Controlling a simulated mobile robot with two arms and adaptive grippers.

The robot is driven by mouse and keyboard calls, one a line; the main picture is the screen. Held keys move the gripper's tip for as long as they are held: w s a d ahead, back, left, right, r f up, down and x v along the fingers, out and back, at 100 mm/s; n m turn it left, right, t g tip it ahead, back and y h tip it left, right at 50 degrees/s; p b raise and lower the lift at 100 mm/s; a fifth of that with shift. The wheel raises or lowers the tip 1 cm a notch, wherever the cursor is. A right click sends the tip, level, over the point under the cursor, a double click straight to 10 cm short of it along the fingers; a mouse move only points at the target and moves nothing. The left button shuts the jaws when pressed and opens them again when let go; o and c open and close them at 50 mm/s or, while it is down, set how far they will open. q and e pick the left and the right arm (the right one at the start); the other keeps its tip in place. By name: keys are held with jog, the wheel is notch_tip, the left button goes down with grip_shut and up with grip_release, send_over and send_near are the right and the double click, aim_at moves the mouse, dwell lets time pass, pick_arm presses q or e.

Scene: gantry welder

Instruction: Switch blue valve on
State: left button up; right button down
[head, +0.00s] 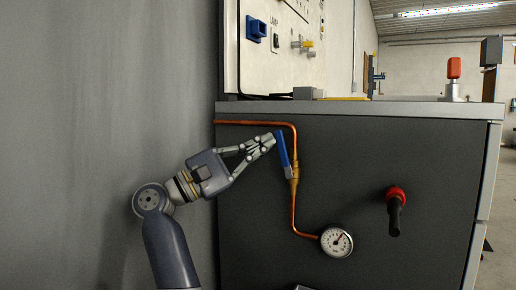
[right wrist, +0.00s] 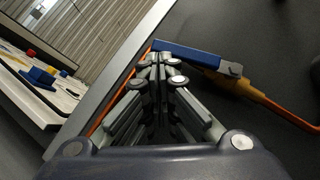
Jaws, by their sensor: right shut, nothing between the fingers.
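The blue valve handle (head: 283,150) is on a copper pipe (head: 294,207) on the dark cabinet front. It points up and slightly left from the brass valve body (head: 293,172). My right gripper (head: 270,139) is shut and empty, with its fingertips right beside the upper end of the handle, on its left. In the right wrist view the blue handle (right wrist: 188,54) lies just beyond the closed fingertips (right wrist: 161,58); I cannot tell whether they touch. My left gripper is not in view.
A pressure gauge (head: 336,242) sits at the pipe's lower end. A red and black knob (head: 395,197) sticks out to the right. The cabinet's top edge (head: 390,108) runs above, with a white control panel (head: 282,50) behind it. A grey wall is at left.

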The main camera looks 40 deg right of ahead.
notch_tip(320, 180, up, 10)
dwell(0.6)
jog(key=shift+f, duration=0.1)
dwell(0.3)
